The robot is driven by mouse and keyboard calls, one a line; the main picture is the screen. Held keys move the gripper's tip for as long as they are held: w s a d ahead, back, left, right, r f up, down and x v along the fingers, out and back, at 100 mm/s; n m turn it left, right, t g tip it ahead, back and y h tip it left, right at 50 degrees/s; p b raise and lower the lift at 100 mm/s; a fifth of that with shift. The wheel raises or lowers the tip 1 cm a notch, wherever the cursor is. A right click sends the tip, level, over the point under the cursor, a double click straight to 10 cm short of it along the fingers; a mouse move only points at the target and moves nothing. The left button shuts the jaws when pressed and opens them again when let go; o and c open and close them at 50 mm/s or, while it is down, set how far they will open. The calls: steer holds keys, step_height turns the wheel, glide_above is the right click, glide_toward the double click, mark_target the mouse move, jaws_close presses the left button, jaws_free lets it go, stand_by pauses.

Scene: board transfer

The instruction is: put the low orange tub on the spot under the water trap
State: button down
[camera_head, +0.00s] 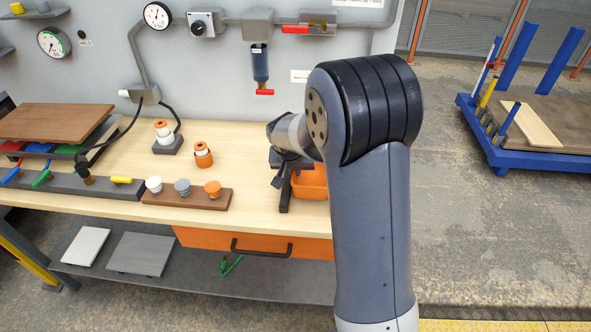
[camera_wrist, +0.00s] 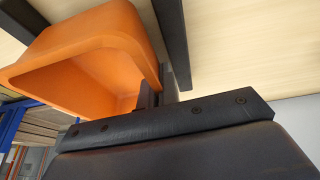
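The low orange tub (camera_head: 311,182) is on the right part of the bench, partly hidden behind my arm. In the wrist view the tub (camera_wrist: 90,35) shows its open side and hollow inside. My gripper (camera_wrist: 159,97) is at the tub's right-hand wall there, its short dark fingers close together with the wall between them. The water trap (camera_head: 260,64), a dark blue bowl with a red handle below, hangs on the wall panel left of the tub. No marked spot is clearly visible beneath it.
Dark bars flank the tub (camera_wrist: 173,40). A wooden strip with several knobs (camera_head: 187,197), an orange-white piece (camera_head: 203,155) and a socket block (camera_head: 166,143) stand left. Bare bench top (camera_head: 240,165) lies between. A blue cart (camera_head: 530,160) is at right.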

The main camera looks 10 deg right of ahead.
steer(key=shift+f+b, duration=0.4)
steer(key=shift+f, duration=0.05)
steer(key=c, duration=2.1)
jaws_free()
steer(key=shift+c, duration=0.2)
steer(key=o, duration=0.5)
steer(key=shift+d, duration=0.1)
steer(key=shift+c, duration=0.2)
steer(key=shift+r, duration=0.1)
